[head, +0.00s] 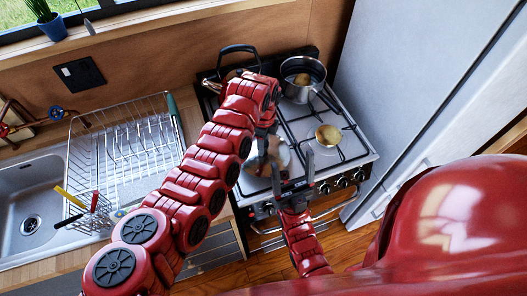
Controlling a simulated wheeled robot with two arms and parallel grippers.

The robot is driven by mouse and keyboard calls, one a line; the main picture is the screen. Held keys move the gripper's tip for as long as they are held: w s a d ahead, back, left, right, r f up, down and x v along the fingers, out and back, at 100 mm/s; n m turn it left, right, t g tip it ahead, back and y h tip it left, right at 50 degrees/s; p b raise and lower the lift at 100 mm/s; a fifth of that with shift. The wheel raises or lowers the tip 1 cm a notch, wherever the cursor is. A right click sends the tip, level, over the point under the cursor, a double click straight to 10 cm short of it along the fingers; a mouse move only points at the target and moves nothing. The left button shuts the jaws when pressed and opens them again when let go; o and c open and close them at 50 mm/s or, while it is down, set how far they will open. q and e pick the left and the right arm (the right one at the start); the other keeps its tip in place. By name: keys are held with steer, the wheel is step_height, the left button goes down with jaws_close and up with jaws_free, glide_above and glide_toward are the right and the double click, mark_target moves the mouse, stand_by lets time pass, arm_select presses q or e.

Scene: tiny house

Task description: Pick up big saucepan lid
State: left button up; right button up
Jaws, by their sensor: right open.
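A round, shiny lid-like object (282,154), probably the big saucepan lid, lies at the front left of the stove, partly hidden by my grippers. My right gripper (293,171) comes up from below, its two dark fingers spread apart at the stove's front edge, with one finger overlapping the lid in the picture. Contact cannot be told. My left arm reaches in from the left, and its gripper (264,135) hangs over the stove's left side near the lid. Its fingers are mostly hidden, so its opening is unclear. A steel saucepan (298,93) without a lid stands at the back right burner.
A small gold-coloured pan or bowl (328,137) sits on the front right burner. A pot with a black handle (238,48) stands at the back left, mostly behind my left arm. A dish rack (122,140) and sink (30,205) are left; a fridge (420,80) bounds the right.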

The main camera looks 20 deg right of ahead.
arm_select(q)
jaws_close()
stand_by(1.0)
